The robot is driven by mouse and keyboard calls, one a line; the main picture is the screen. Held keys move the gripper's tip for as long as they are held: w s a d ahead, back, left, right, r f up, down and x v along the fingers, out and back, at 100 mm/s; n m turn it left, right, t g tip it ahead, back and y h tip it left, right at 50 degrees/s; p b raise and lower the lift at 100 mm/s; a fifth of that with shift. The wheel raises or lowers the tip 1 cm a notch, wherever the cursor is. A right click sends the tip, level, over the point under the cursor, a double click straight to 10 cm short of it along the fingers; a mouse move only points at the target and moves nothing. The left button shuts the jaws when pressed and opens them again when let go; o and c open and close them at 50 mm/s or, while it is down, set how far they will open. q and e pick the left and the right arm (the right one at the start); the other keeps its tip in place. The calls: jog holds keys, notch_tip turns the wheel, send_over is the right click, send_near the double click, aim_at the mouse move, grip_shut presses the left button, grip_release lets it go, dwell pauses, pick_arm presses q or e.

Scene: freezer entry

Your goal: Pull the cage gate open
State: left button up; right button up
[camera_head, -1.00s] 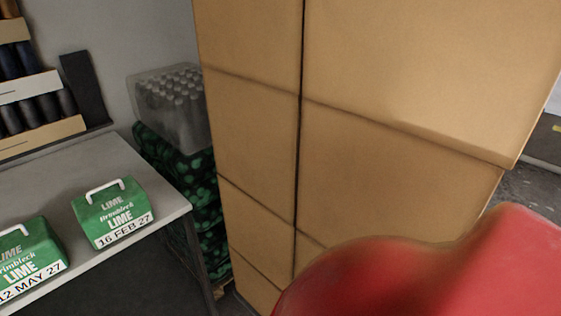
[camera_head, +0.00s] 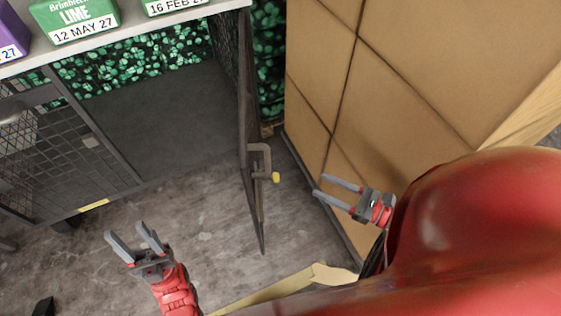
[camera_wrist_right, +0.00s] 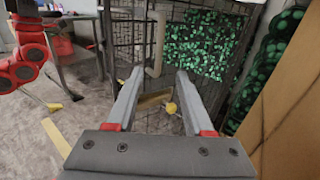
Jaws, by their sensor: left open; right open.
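The cage gate (camera_head: 248,130), dark metal mesh, shows nearly edge-on in the head view. It stands swung out from the cage front, with its lower corner over the floor. Its grey handle (camera_head: 262,165) has a yellow knob (camera_head: 276,178). My right gripper (camera_head: 321,187) is open and empty, to the right of the handle and apart from it. In the right wrist view, the handle (camera_wrist_right: 157,45) shows beyond the open fingers, and the yellow knob (camera_wrist_right: 171,108) shows between them. My left gripper (camera_head: 126,233) is open and empty above the floor, left of the gate.
A tall stack of cardboard boxes (camera_head: 430,70) stands close on the right. A mesh panel (camera_head: 50,160) covers the cage's left part. Green crate-like boxes (camera_head: 62,22) sit on the bench above. The floor (camera_head: 215,225) between my left gripper and the gate is clear.

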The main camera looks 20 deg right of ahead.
aim_at(270, 161)
jog(key=shift+p+x, duration=2.3)
jog(key=shift+x, duration=6.4)
jog(key=shift+s+r, duration=0.1)
grip_shut()
